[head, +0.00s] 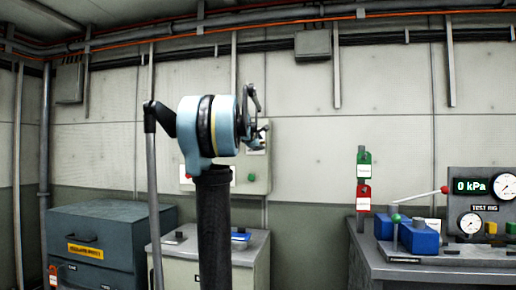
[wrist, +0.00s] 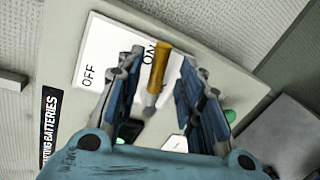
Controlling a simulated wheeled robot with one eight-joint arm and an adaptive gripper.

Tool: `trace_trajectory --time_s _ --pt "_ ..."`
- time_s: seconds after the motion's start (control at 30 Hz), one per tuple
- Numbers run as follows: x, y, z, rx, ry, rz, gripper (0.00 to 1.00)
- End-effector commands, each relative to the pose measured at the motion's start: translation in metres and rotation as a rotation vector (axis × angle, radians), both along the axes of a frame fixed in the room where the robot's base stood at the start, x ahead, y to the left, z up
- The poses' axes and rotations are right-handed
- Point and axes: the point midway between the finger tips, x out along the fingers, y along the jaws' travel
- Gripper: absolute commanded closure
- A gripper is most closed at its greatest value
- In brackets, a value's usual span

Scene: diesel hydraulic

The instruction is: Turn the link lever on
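The link lever (wrist: 158,62), with a brass-yellow grip on a silver shaft, stands out from a white plate (wrist: 97,42) marked OFF at left and ON near the lever's tip. In the wrist view the lever lies beside the ON lettering. My gripper (wrist: 157,72) is open, with one finger on each side of the lever and visible gaps to it. In the head view my gripper (head: 254,115) is seen side-on before the wall box (head: 258,182), and the lever itself is hidden there.
The wall box carries a green button (wrist: 230,116) close to my right finger. Below stands a pale cabinet (head: 255,258), with a dark chest (head: 105,215) at left. At right a test bench (head: 440,268) holds gauges, blue blocks and a red-knobbed lever (head: 420,197).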

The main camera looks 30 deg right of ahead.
Motion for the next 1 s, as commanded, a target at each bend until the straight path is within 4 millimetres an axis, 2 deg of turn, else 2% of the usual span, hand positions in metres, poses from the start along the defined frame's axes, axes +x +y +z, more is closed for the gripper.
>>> trace_trajectory --time_s 0.3,0.5,1.0 --pt "-0.036 0.036 0.009 0.000 0.000 0.001 0.65" --pt "-0.053 0.051 0.014 0.000 0.000 0.000 0.65" --pt "-0.061 0.058 0.016 0.000 0.000 0.000 0.65"
